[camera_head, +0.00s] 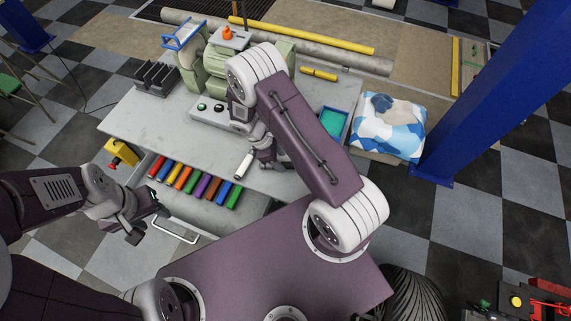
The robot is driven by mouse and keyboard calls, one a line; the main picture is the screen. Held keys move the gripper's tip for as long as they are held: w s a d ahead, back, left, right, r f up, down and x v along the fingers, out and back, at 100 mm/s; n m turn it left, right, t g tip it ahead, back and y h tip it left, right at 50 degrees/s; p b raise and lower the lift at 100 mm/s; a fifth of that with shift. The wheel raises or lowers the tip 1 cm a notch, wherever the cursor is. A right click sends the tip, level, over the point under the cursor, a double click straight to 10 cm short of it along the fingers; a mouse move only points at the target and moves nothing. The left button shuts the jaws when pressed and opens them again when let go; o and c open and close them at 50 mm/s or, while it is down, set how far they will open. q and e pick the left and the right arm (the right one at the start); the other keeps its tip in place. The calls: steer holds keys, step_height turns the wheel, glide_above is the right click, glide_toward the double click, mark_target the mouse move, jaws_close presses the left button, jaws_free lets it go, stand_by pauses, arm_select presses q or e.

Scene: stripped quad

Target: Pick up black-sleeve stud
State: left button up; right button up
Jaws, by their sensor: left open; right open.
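A small white cylinder with a dark lower end (243,167) stands tilted at the front edge of the grey worktable; it may be the black-sleeve stud, but I cannot tell for sure. My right gripper (266,158) is open just to the right of it, low over the tabletop, partly hidden by its own arm. I cannot tell whether they touch. My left gripper (145,222) is open and empty, in front of the table at lower left, well away from the cylinder.
A blue post (490,90) rises at right.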

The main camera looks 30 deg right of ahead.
mark_target(285, 164)
steer(key=x, duration=0.2)
steer(key=shift+s+d+f, duration=0.15)
steer(key=shift+d+f, duration=0.05)
steer(key=shift+f, duration=0.1)
steer(key=shift+d+f, duration=0.25)
steer(key=shift+f, duration=0.05)
steer(key=shift+a, duration=0.15)
steer(key=c, duration=0.5)
steer(key=shift+r, duration=0.1)
steer(key=c, duration=0.5)
jaws_close()
